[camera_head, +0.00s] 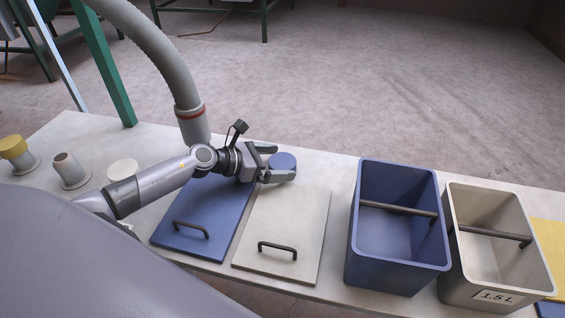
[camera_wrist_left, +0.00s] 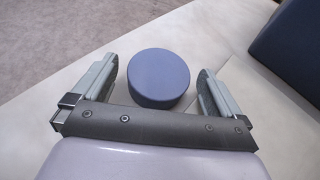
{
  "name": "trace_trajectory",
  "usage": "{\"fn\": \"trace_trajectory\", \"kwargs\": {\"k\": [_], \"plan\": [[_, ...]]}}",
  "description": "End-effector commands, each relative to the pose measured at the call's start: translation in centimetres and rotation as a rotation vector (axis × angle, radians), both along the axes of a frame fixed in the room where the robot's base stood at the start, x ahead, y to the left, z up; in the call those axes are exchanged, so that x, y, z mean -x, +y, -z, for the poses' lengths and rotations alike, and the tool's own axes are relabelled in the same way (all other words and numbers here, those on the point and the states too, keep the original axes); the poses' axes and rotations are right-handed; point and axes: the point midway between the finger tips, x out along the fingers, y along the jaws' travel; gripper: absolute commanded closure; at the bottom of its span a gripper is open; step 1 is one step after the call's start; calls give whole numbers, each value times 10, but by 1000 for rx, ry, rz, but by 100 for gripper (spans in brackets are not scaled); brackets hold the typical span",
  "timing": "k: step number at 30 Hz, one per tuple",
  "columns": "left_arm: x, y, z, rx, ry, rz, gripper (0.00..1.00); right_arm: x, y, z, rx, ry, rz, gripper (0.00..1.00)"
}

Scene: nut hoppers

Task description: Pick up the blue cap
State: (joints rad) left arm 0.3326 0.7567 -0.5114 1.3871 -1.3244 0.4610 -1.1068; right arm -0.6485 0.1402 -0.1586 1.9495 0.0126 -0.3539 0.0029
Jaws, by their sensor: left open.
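The blue cap (camera_head: 283,161) is a short round cylinder on the pale table, just beyond the flat lids. My left gripper (camera_head: 274,162) is open around it, with one finger on its far side and one on its near side. In the left wrist view the blue cap (camera_wrist_left: 159,78) sits between the two open fingers of the left gripper (camera_wrist_left: 160,84), with a gap on both sides. Neither finger appears to touch it. My right gripper is not in view.
A blue lid (camera_head: 196,217) and a cream lid (camera_head: 285,232) with dark handles lie flat nearby. A blue bin (camera_head: 397,265) and a cream bin (camera_head: 470,290) stand to the right. A grey hose (camera_head: 160,55) comes down behind my arm. A yellow-topped fitting (camera_head: 13,147) is far left.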

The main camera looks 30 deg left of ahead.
Motion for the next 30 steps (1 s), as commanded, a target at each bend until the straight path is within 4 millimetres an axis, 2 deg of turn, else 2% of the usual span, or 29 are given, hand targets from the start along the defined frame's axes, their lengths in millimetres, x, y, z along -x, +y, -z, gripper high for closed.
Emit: {"fn": "trace_trajectory", "kwargs": {"k": [10, 12, 15, 25, 30], "plan": [[-5, -4, 3, 0, 1, 1, 0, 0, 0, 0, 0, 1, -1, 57], [-5, -4, 3, 0, 1, 1, 23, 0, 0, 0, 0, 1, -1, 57], [-4, -4, 3, 0, 1, 1, 50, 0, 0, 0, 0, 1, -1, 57], [-5, -4, 0, -1, 0, 1, 50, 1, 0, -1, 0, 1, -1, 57], [-5, -3, -14, -4, -2, 2, 50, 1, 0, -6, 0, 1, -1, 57]]}}
